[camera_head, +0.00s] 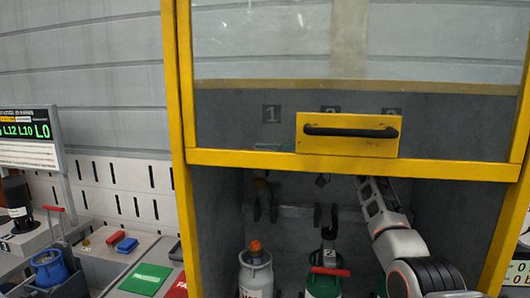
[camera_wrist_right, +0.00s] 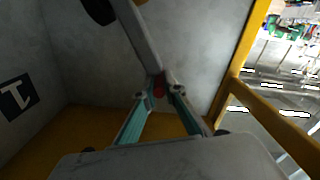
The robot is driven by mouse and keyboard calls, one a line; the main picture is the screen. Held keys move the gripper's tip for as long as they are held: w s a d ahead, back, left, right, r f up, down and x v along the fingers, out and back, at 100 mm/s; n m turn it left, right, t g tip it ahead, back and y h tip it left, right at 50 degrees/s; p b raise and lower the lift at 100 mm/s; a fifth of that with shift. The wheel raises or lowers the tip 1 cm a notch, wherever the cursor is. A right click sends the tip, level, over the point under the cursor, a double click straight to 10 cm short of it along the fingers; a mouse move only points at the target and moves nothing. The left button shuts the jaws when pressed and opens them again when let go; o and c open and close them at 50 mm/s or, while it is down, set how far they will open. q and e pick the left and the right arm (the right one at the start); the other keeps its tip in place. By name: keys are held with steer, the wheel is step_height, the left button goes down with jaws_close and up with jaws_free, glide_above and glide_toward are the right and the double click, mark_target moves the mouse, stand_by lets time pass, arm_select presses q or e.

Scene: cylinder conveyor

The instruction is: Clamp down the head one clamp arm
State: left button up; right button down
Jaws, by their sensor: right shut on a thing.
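In the right wrist view a grey bar-like clamp arm (camera_wrist_right: 140,38) runs down from the top edge to a small red end (camera_wrist_right: 158,86). My right gripper (camera_wrist_right: 159,92) has its two teal fingers closed on this end. In the head view my right arm reaches into the yellow-framed cabinet (camera_head: 181,150) from the right; the right gripper's tips are hidden behind the lower bar of the door. Dark clamp forks (camera_head: 264,207) hang at the back wall on the left. My left gripper is not in view.
Inside the cabinet stand a grey-white cylinder (camera_head: 256,277) with an orange cap and a green cylinder (camera_head: 322,286) with a red handle. The clear door with its black handle (camera_head: 350,131) hangs above the opening. A bench with a green mat (camera_head: 146,279) is at left.

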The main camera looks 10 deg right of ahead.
steer(key=shift+s+a+f+b, duration=0.1)
steer(key=shift+s+f+b, duration=0.2)
steer(key=shift+f+b, duration=0.25)
arm_select(q)
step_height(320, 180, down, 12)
steer(key=b, duration=1.4)
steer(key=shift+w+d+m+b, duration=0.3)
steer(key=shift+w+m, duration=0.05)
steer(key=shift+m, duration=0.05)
arm_select(e)
steer(key=s+a+f+n, duration=0.3)
steer(key=s+f+n, duration=0.4)
steer(key=s+f, duration=0.3)
step_height(320, 180, down, 2)
steer(key=shift+s+a+f, duration=0.15)
steer(key=shift+s, duration=0.1)
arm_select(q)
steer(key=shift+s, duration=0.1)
